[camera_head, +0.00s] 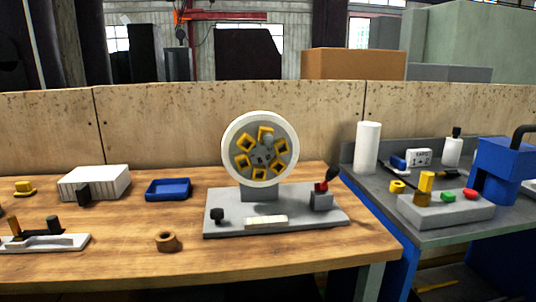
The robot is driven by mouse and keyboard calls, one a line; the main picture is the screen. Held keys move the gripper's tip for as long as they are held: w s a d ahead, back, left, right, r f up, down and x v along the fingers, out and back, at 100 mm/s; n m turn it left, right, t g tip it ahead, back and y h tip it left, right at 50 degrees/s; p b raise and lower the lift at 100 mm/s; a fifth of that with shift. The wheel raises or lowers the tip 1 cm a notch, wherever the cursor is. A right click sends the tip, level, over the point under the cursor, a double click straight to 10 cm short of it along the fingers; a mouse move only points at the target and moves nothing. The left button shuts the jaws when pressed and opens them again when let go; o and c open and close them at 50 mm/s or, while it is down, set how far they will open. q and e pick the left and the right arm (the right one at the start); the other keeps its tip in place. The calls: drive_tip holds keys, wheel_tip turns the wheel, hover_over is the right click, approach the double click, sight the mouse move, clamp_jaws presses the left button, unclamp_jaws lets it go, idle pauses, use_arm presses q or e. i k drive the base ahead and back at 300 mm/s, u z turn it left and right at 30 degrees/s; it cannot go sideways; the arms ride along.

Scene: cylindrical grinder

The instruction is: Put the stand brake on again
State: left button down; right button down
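A grey stand (300,222) sits on the wooden bench and carries an upright round wheel (230,145) with a pale rim and several yellow square pieces on its face. I cannot tell for certain whether this lever is the stand brake. A short black knob (217,215) stands at the stand's front left, and a cream bar (266,221) lies at its front. Neither of my grippers is in view.
On the wooden bench (290,255) are a brown ring (167,241), an empty-looking blue tray (168,189), a white ribbed block (98,184) and a white fixture (60,242). A grey side table (440,236) at right holds a white cylinder (367,147) and a button box (450,211).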

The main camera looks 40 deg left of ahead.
sight(333, 170)
drive_tip(key=z, duration=0.35)
drive_tip(key=i, duration=0.4)
drive_tip(key=u, duration=1.8)
